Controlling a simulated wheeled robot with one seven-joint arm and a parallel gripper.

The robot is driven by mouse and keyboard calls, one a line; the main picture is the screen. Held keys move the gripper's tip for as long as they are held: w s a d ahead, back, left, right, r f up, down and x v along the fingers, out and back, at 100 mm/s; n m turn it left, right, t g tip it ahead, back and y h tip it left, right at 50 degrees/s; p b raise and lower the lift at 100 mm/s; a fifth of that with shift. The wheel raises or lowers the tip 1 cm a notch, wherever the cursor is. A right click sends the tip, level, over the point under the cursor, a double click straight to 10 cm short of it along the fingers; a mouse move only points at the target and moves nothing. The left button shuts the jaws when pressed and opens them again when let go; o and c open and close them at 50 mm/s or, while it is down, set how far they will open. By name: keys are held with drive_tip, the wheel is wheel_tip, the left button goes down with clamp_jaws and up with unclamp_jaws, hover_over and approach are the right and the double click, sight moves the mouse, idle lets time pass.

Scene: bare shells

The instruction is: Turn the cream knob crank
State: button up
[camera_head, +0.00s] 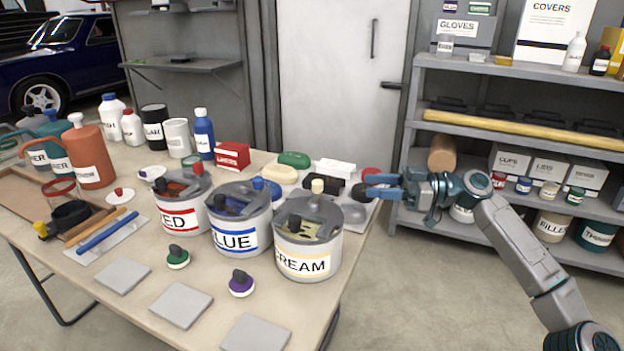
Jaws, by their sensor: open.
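A white pot labelled CREAM (308,264) stands near the table's right edge, with a grey lid on top. A small cream knob (318,185) stands upright at the back of this lid, on what looks like a grey crank arm; the joint is too small to make out. My gripper (369,186) is to the right of the knob, apart from it, with its blue fingers pointing left. It is open and holds nothing. It hovers near the table's right edge, in front of a red round item that it partly hides.
Similar BLUE (236,240) and RED (181,218) pots stand left of the cream one. Sponges and a black box (334,188) lie behind it. Grey square pads (255,336) and knobbed discs lie in front. A shelf unit (440,62) stands behind my arm.

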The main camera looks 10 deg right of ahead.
sight(317, 181)
drive_tip(key=x, duration=0.6)
drive_tip(key=b+x, duration=0.1)
drive_tip(key=x, duration=0.6)
drive_tip(key=shift+s+a, duration=0.15)
drive_tip(key=shift+a, duration=0.1)
clamp_jaws()
drive_tip(key=shift+g, duration=0.3)
